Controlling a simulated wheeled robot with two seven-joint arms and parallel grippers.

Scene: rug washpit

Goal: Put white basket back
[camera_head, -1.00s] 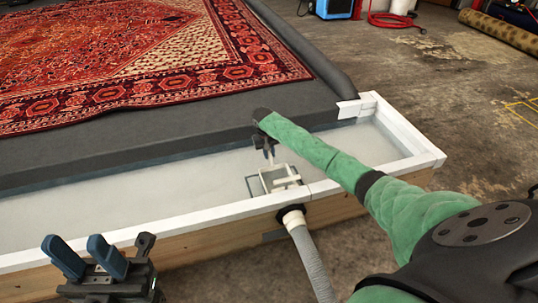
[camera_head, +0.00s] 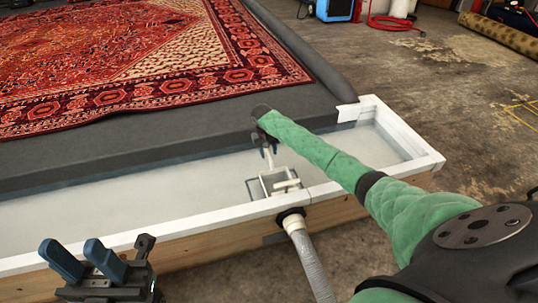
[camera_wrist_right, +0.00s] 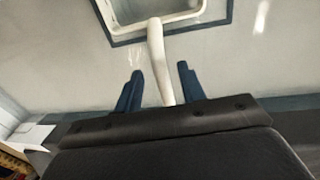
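The white basket (camera_head: 280,186) is a small open square frame with a long handle. It is in the pale trough, over a dark square outline (camera_head: 249,187) on the trough floor. I cannot tell whether it is fully seated there. In the right wrist view the basket rim (camera_wrist_right: 148,22) lies inside the outline, and its handle (camera_wrist_right: 157,62) runs back between my fingers. My right gripper (camera_wrist_right: 160,88) is open around the handle, with gaps on both sides. It also shows, small and partly hidden by my arm, in the head view (camera_head: 268,146). My left gripper (camera_head: 84,258) is open and empty at lower left.
The trough's white rim (camera_head: 200,222) runs along the front, with a grey hose (camera_head: 312,262) leaving through its wooden side. A red patterned rug (camera_head: 130,75) lies on the dark platform behind. The concrete floor at right is mostly clear.

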